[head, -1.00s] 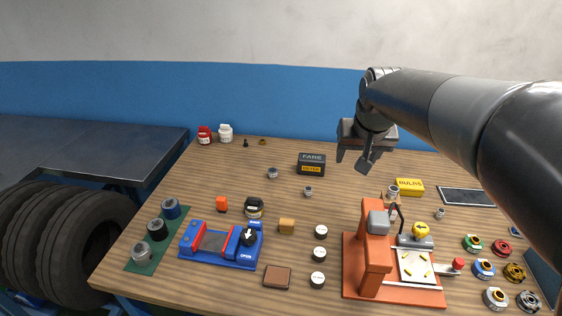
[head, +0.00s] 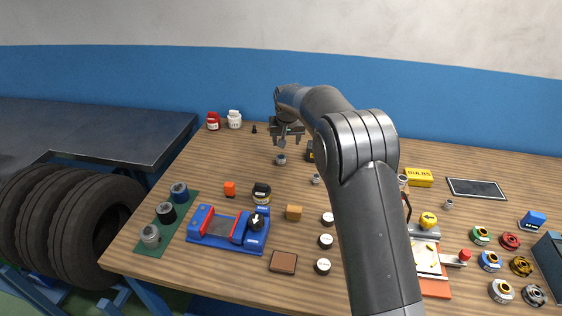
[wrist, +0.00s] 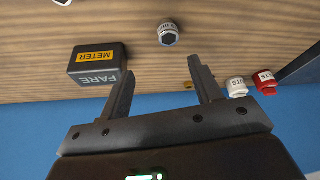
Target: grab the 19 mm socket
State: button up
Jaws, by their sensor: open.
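Small grey metal sockets stand on the wooden workbench (head: 225,165); their size markings are too small to read, so I cannot tell which is the 19 mm one. One socket (head: 281,160) stands at the back middle, just below my gripper (head: 284,140). In the wrist view this socket (wrist: 168,35) lies beyond the fingertips, roughly between their lines, with a dark hexagonal opening. My gripper (wrist: 160,75) is open and empty, apart from the socket. A second socket (head: 316,179) stands nearer and to the right. Another socket (head: 448,203) stands farther right.
The black fare meter box (wrist: 98,65) stands beside the gripper's left finger in the wrist view; my arm partly hides it in the head view. White (head: 234,119) and red (head: 213,121) jars stand at the back left. A blue vise-like fixture (head: 228,230) is in front.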

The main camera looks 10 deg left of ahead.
aim_at(281, 158)
jog(key=x, duration=0.4)
jog(key=a+x, duration=0.1)
jog(key=x, duration=0.2)
jog(key=shift+s+x, duration=0.2)
jog(key=shift+x, duration=1.1)
jog(key=shift+s+x, duration=0.2)
jog(key=shift+x, duration=1.1)
jog(key=shift+a+f, duration=0.1)
jog(key=shift+a, duration=0.1)
jog(key=shift+c, duration=0.5)
jog(key=c, duration=1)
